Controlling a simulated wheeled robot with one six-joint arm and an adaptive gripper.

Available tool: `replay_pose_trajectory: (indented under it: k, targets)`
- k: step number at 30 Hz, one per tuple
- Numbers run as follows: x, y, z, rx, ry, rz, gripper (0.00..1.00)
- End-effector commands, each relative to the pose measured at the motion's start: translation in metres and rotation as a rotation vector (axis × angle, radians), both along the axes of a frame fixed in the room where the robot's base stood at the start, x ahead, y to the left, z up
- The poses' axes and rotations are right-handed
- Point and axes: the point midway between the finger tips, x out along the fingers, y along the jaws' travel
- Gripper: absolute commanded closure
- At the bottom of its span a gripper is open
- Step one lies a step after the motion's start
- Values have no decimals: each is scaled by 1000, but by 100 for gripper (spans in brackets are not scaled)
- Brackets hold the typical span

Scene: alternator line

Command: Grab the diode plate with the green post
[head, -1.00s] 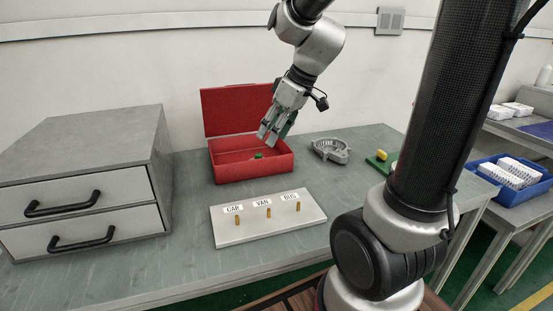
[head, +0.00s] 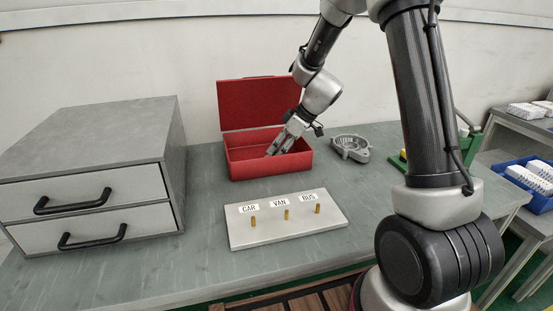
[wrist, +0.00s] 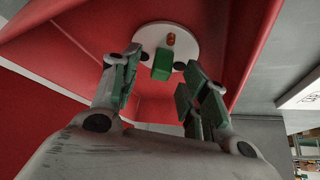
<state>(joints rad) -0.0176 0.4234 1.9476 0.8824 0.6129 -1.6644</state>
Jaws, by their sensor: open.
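The diode plate (wrist: 178,38) is a round white disc with dark round spots and a small orange-brown stub (wrist: 171,40). Its green post (wrist: 162,66) stands up from it in the wrist view. The plate lies inside the open red box (head: 262,170). My gripper (head: 275,151) reaches down into the box in the head view. In the wrist view my gripper (wrist: 160,72) is open, with one finger on each side of the green post and gaps showing between. The plate and post are hidden from the head view.
A white board (head: 290,232) with brass pegs labelled CAR, VAN and BUS stands in front of the box. A grey metal housing (head: 350,148) lies to its right. A grey drawer cabinet (head: 90,180) is at left. The box lid (head: 258,103) stands open behind.

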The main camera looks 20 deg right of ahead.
Motion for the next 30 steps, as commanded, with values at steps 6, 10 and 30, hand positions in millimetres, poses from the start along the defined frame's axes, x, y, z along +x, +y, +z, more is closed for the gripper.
replay_pose_trajectory:
  k: [6, 10, 30]
  targets:
    - [3, 5, -10, 0, -1, -1, 55]
    - [3, 5, -10, 0, -1, -1, 55]
    - [4, 5, 5, 0, -4, 1, 100]
